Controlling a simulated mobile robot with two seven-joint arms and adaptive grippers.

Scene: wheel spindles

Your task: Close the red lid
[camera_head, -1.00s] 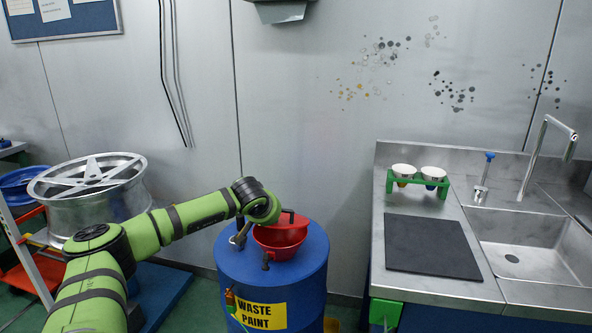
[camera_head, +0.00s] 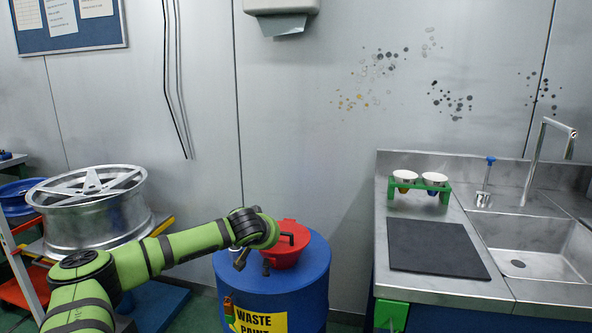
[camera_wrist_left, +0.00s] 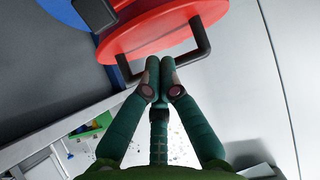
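The red lid (camera_head: 284,255) lies roughly level on top of the blue waste paint drum (camera_head: 318,275) in the head view. It looks down over the red funnel, but I cannot tell whether it is fully seated. In the wrist view the lid (camera_wrist_left: 165,32) is a red disc with a black bar handle (camera_wrist_left: 203,45). My left gripper (camera_wrist_left: 160,68) has its fingertips drawn together at the middle of that handle, covering part of it. Whether they grip the bar or only touch it is unclear. In the head view my left wrist hides the fingers. My right gripper is not in view.
A steel sink counter (camera_head: 430,290) with a black mat (camera_head: 435,248) and a green cup rack (camera_head: 420,186) stands right of the drum. A metal wheel (camera_head: 90,210) sits at left behind my arm. The wall is behind the drum.

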